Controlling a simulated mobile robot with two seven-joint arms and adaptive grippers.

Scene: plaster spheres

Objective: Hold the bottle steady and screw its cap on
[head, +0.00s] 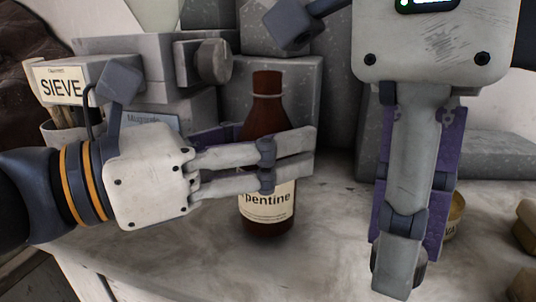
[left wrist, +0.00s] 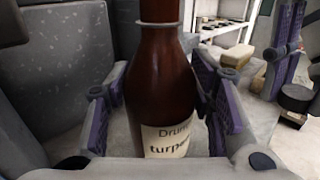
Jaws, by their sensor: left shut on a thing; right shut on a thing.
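The brown bottle (head: 267,112) stands upright on the stone worktop with a cream label reading "pentine"; it also shows in the left wrist view (left wrist: 163,85). My left gripper (head: 292,157) is shut around the bottle's body, with purple pads on both sides in the left wrist view (left wrist: 165,110). My right gripper (head: 402,262) points down to the right of the bottle, apart from it, its tips lower than the bottle's mouth. It is shut on the cap, which its fingers almost wholly hide.
Grey stone blocks (head: 290,95) stand close behind the bottle. A box marked "SIEVE" (head: 62,88) is at the left. A small yellowish jar (head: 455,214) stands behind my right gripper, with tan blocks (head: 526,225) further right. The worktop in front of the bottle is clear.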

